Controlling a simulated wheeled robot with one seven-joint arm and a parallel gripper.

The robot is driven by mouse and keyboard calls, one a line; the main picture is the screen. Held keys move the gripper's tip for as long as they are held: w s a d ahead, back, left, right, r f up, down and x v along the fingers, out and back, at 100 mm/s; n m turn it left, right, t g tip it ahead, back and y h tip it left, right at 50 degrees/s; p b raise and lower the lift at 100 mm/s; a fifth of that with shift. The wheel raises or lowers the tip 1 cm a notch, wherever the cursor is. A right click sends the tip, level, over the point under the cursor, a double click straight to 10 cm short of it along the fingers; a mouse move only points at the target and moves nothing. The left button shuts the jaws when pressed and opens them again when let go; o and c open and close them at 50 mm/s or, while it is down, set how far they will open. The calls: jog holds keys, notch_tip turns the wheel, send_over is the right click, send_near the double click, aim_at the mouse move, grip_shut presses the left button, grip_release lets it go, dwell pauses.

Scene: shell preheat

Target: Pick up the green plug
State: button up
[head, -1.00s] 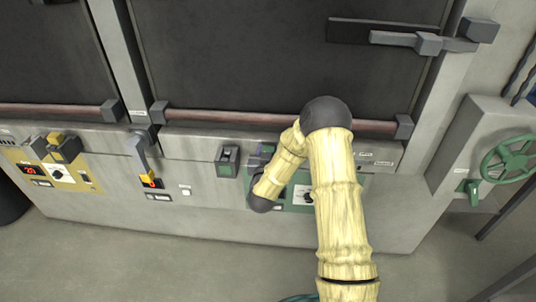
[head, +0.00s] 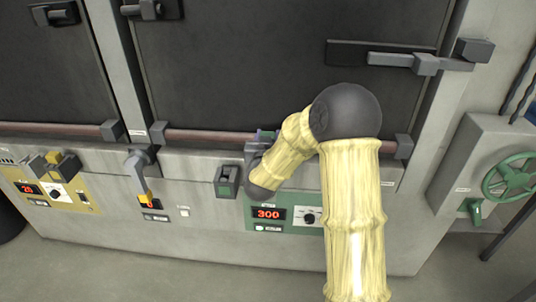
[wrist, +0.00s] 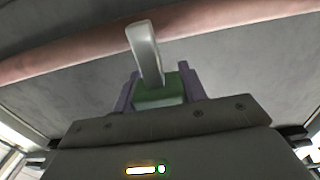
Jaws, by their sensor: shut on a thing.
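The green plug (wrist: 160,90) is between the purple fingers of my gripper (wrist: 158,86) in the wrist view, with a pale grey bar standing up from it. My gripper is shut on it. In the head view my gripper (head: 264,137) is small and partly hidden by my own arm, with a bit of green and purple showing at its tip. It is in front of the pinkish rail below the large dark door, above the green control panel (head: 254,226). Whether the plug touches anything behind it cannot be told.
A dark grey holder with green inside (head: 228,182) is on the wall left of the green panel. A grey lever with a yellow end (head: 140,172) and a yellow panel (head: 85,195) are further left. A green handwheel (head: 510,177) is at right. The floor in front is clear.

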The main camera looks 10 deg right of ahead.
notch_tip(320, 180, up, 5)
jog(key=shift+f, duration=0.1)
dwell(0.7)
